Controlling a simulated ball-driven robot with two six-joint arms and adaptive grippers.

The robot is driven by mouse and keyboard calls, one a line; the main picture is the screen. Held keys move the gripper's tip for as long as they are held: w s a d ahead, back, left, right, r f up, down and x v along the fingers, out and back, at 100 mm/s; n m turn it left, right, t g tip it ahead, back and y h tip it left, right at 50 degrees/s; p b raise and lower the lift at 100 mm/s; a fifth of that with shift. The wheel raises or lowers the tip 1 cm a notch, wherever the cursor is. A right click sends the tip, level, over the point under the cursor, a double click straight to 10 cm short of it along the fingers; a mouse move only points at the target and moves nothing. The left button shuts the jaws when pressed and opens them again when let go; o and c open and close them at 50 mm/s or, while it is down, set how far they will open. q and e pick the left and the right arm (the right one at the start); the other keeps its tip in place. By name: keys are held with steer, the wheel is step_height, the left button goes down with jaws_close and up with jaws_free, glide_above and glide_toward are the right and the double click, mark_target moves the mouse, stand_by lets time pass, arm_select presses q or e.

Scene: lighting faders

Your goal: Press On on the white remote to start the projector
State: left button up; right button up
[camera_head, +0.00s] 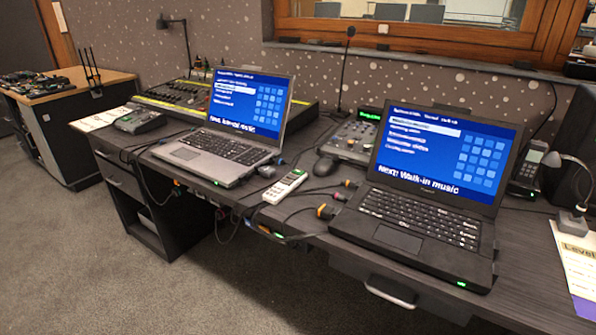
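A white remote (285,187) lies on the dark desk between the two laptops, close to the desk's front edge. Neither of my grippers shows in the head view. The projector is not identifiable in this view.
A grey laptop (223,150) stands left of the remote and a black laptop (419,229) right of it. A dark mouse (325,166), a small mixer (352,138) and cables with orange plugs (325,211) are close by. Open carpet (200,285) lies in front.

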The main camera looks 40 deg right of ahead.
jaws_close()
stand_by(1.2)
